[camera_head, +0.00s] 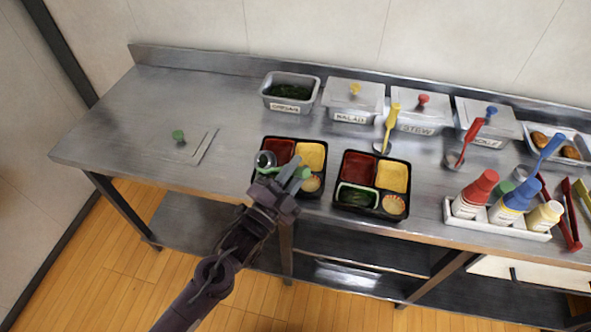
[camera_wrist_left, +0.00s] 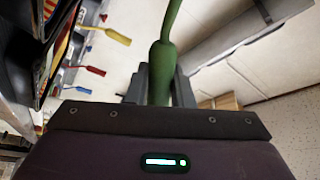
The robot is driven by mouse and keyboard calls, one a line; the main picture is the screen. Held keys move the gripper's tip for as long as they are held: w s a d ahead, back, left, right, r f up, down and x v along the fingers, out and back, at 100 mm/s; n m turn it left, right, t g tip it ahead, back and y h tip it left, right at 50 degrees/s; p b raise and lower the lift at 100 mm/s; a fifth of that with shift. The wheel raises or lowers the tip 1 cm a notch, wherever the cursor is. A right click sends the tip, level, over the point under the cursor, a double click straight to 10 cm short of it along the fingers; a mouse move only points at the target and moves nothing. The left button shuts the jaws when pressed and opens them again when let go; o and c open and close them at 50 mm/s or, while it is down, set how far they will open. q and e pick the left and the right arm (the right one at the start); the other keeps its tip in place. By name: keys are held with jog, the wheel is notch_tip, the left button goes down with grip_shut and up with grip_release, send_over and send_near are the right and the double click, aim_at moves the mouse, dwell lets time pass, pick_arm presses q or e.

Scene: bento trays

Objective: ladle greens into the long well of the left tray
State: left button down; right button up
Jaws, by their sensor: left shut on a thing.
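The left tray (camera_head: 325,146) is black, with a red well and a yellow well at the back and a small round cup at the front right. Its front-left long well is mostly hidden by my left gripper (camera_head: 289,178). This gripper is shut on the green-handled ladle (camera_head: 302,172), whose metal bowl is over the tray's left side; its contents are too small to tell. In the left wrist view the green handle (camera_wrist_left: 162,70) stands between the fingers. The greens pan (camera_head: 290,91), open and holding dark greens, stands behind the left tray. My right gripper is not in view.
The right tray (camera_head: 409,176) has greens in its long well. Lidded pans (camera_head: 353,94) line the back, with yellow, red and blue ladles before them. A bottle caddy (camera_head: 497,226) stands at right. A green-knobbed lid (camera_head: 181,144) lies on the clear left counter.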

pick_arm(q)
jog(key=shift+w+d+r+p, duration=0.15)
jog(key=shift+r+p, duration=0.15)
jog(key=shift+r, duration=0.1)
jog(key=w+a+r+n+p, duration=0.1)
jog(key=n+p, duration=0.1)
jog(key=w+a+r+n+y+p, duration=0.1)
jog(key=r+n+p, duration=0.1)
jog(key=w+a+r+n+y+p, duration=0.1)
jog(key=n+p, duration=0.1)
jog(key=shift+w+r, duration=0.1)
jog(key=shift+r, duration=0.25)
jog(key=w+a+r+n+y+p, duration=0.1)
jog(key=w+a+r+n+p, duration=0.3)
jog(key=n+p, duration=0.3)
jog(key=shift+w+a+r+g+p, duration=0.25)
jog(key=shift+w+r+g+p, duration=0.25)
jog(key=shift+p, duration=0.5)
